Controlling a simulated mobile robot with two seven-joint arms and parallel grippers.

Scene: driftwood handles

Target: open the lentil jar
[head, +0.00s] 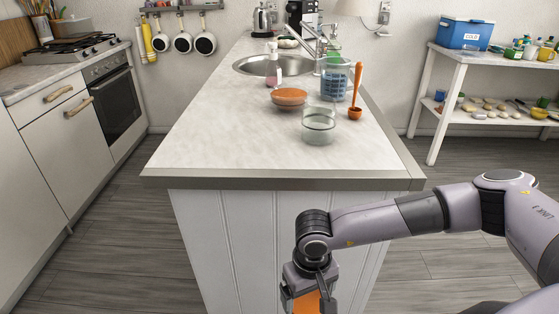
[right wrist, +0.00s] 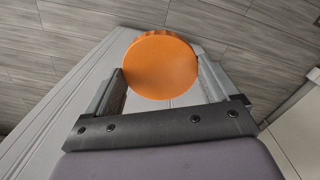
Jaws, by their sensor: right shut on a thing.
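My right gripper (head: 310,296) hangs low in front of the island's near end, below the counter top. It is shut on an orange round lid (head: 306,303). In the right wrist view the lid (right wrist: 160,65) is a flat disc with a ridged edge, between the two fingers (right wrist: 162,85). A clear glass jar (head: 319,126) stands upright on the counter near its front right. Its top looks uncovered, and I cannot make out lentils in it. My left gripper is not in view.
On the counter top (head: 225,150), an orange-brown round dish (head: 289,97), a blue-tinted measuring jug (head: 334,82) and an orange ladle (head: 356,95) stand behind the jar. The sink (head: 262,66) is farther back. The front left of the counter is clear.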

